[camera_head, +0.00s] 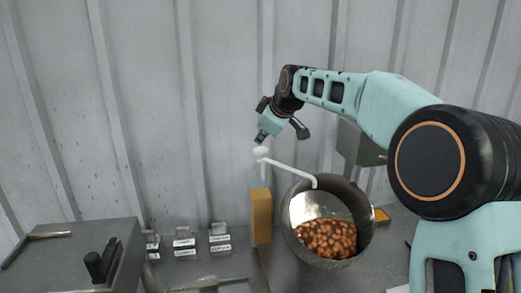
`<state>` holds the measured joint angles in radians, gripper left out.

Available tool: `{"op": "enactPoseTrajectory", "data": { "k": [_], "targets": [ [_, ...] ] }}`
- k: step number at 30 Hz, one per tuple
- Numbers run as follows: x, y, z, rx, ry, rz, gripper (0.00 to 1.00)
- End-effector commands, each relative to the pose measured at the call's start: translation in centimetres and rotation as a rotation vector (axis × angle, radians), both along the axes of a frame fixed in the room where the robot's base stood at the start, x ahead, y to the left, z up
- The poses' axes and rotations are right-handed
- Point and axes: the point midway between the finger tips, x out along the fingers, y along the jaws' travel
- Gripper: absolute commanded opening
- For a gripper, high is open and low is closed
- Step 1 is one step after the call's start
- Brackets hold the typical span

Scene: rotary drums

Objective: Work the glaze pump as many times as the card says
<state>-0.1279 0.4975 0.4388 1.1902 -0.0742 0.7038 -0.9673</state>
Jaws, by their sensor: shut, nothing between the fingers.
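The glaze pump has a white head (261,153) and a long white spout reaching right over the drum. It stands on an amber bottle (261,216) on the metal counter. My gripper (261,138) points down, shut and empty, just above the pump head; I cannot tell whether it touches. The open metal drum (289,240) is tilted toward me and holds brown nut-like pieces (326,238). Small cards with dark print, such as the middle card (185,243), stand left of the bottle. Their print is too small to read.
A grey metal box (60,250) with a black handle (100,262) stands at the left. A flat utensil (208,285) lies at the front edge. A yellow-orange item (381,216) lies right of the drum. A corrugated wall (140,100) closes the back.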

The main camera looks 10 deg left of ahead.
Motion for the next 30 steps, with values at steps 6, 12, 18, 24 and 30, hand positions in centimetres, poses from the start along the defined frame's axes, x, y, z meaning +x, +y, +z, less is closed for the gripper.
{"op": "enactPoseTrajectory", "data": {
  "k": [6,12,18,24,30],
  "targets": [
    [0.0,0.0,-0.1,0.0,0.0,0.0,0.0],
    [0.0,0.0,-0.8,0.0,0.0,0.0,0.0],
    [0.0,0.0,-0.8,0.0,0.0,0.0,0.0],
    [0.0,0.0,-0.9,0.0,0.0,0.0,0.0],
    [0.0,0.0,-1.1,0.0,0.0,0.0,0.0]
  ]
}}
